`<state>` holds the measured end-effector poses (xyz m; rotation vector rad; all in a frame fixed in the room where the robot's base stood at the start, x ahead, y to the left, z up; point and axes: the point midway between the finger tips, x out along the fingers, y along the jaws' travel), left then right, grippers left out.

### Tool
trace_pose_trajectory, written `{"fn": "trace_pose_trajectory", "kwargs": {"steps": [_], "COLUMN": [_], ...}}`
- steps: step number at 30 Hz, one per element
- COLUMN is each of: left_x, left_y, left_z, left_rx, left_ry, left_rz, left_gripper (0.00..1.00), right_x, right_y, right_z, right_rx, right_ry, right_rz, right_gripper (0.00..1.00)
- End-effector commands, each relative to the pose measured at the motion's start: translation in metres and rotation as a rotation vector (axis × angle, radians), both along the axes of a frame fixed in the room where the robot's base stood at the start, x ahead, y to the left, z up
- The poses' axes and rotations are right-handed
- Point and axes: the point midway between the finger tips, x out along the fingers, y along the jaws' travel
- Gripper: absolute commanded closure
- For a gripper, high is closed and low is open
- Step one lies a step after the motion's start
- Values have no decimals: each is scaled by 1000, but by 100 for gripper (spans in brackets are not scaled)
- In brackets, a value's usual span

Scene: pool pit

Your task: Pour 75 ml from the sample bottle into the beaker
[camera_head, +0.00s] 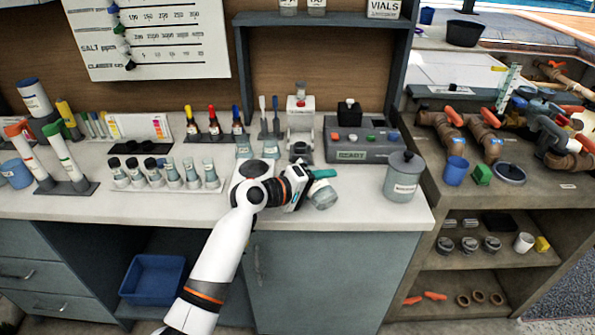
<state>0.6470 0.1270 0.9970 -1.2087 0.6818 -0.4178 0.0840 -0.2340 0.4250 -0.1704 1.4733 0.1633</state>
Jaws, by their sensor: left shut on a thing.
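My left gripper (308,184) reaches over the counter's front middle and is shut on a small clear bottle with a teal part at its top (324,194), which appears to be the sample bottle. The bottle looks tilted, and the gripper hides part of it. I cannot tell its liquid level or whether it touches the counter. Two small clear vessels with bluish contents, one on the left (244,149) and one on the right (271,149), stand behind my arm; I cannot tell whether either is the beaker. My right gripper is not in view.
A rack of several vials (165,177) stands left of my arm. A white instrument (301,118) and a grey button box (362,140) stand behind the gripper. A lidded grey canister (403,177) stands to the right. The counter's front strip is mostly clear.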

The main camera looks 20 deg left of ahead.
Motion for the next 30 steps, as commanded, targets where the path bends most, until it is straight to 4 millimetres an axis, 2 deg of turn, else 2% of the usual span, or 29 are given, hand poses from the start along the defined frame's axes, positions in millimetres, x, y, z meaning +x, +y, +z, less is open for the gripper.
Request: {"fn": "trace_pose_trajectory", "kwargs": {"steps": [30], "left_x": [1], "left_y": [1], "left_z": [9], "left_rx": [-75], "left_ry": [69], "left_rz": [0], "left_gripper": [76], "right_x": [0], "right_y": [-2], "right_z": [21], "right_rx": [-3], "right_ry": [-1], "right_rz": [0], "right_gripper": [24]}}
